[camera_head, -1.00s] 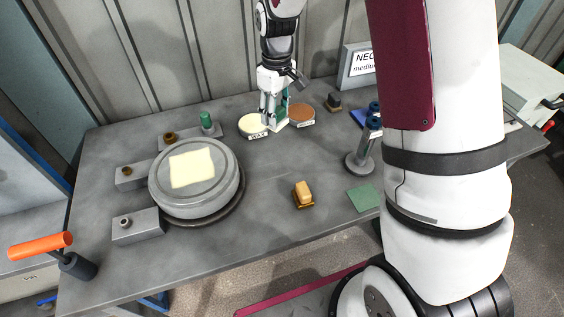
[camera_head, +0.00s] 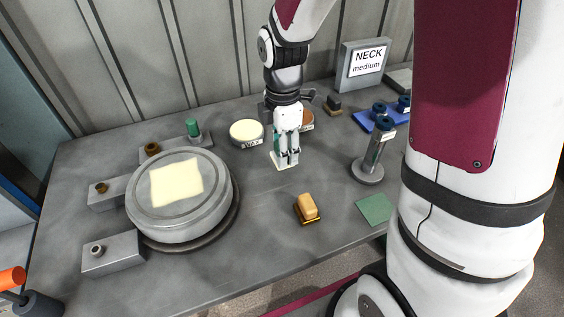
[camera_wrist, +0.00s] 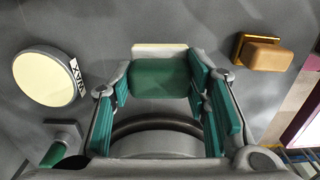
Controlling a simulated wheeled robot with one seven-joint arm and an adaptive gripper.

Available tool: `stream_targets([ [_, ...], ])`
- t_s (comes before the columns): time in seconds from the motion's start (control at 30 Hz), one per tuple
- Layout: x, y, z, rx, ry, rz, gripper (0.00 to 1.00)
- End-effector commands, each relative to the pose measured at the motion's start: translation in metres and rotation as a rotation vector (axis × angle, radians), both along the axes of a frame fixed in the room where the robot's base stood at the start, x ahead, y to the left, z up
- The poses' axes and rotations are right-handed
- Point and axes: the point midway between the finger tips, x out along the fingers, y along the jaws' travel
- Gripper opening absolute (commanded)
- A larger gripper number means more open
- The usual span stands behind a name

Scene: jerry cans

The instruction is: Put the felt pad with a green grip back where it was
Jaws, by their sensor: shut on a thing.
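My gripper (camera_head: 287,159) is shut on the green grip of the felt pad (camera_head: 283,166). In the wrist view the green grip (camera_wrist: 160,78) sits between the two fingers, and the pale edge of the pad (camera_wrist: 159,49) shows beyond it. The pad is low over the bare table, in front of the cream wax tin (camera_head: 246,131) and a brown disc (camera_head: 307,121). I cannot tell whether it touches the table. My gripper partly hides the pad and the brown disc.
A round drum (camera_head: 181,206) with a cream patch stands left, among grey blocks. A tan-handled brush-like block (camera_head: 307,207) and a green square (camera_head: 375,208) lie near the front edge. A grey post (camera_head: 372,160), blue holder (camera_head: 373,122) and NECK sign (camera_head: 366,62) are right.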

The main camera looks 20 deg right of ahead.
Motion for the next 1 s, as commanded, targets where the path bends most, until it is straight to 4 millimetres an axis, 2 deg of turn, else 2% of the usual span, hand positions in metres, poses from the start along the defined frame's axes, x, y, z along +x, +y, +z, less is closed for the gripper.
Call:
stream_targets([
  [0.4,0.000,0.000,-0.044,0.000,0.001,-0.002,0.21],
  [0.8,0.000,0.000,-0.049,0.000,0.000,-0.002,0.21],
  [0.83,0.000,0.000,-0.048,0.000,0.000,-0.002,0.47],
  [0.9,0.000,0.000,-0.048,0.000,0.000,-0.002,0.63],
  [1.0,0.000,0.000,-0.048,0.000,0.000,-0.002,0.63],
])
